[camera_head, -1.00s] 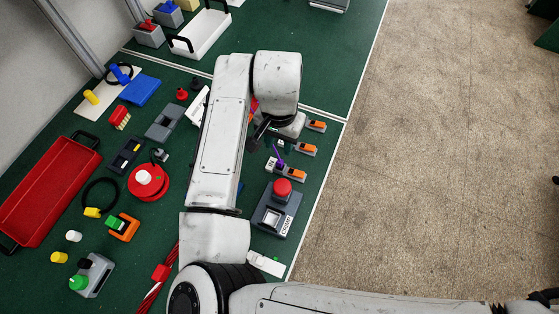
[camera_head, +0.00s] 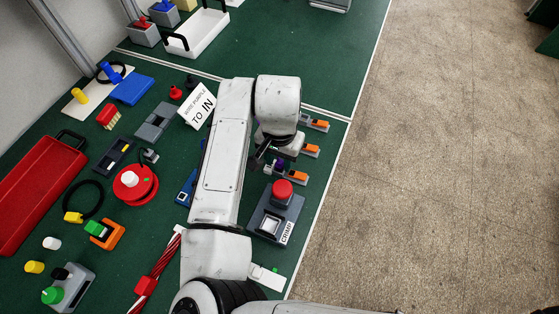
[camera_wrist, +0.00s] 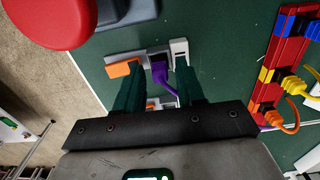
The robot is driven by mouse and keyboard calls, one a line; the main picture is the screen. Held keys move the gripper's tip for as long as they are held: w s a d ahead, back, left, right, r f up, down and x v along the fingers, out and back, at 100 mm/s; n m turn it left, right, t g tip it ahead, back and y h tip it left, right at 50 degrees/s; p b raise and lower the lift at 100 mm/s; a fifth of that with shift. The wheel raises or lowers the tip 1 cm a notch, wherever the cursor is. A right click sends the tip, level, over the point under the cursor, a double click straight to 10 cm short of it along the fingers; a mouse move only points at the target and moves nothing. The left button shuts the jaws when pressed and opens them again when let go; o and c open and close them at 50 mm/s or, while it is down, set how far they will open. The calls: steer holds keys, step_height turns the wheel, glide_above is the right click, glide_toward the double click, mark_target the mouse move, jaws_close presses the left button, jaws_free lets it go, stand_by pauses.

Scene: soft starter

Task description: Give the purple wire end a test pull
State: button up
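The purple wire end (camera_wrist: 159,72) sits at a grey terminal block with an orange lever (camera_wrist: 124,68) and a white tag. My gripper (camera_wrist: 158,88) is open, with one dark green finger on each side of the purple wire end and a gap visible on both sides. The purple wire curves away below it between the fingers, partly hidden by my gripper. In the head view, a bit of the purple wire end (camera_head: 279,164) shows by the nearest orange-lever terminal (camera_head: 294,176), beside my gripper (camera_head: 262,150).
A grey crimp station (camera_head: 277,213) with a red knob stands close by the terminal. Two more orange-lever terminals stand behind. A red block with coloured wires (camera_wrist: 282,62) lies to the right in the wrist view. A card (camera_head: 198,104) reads "WIRE PURPLE TO IN".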

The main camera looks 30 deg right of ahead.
jaws_close()
stand_by(0.5)
steer(key=shift+r+p, duration=0.2)
steer(key=shift+p, duration=0.65)
stand_by(6.2)
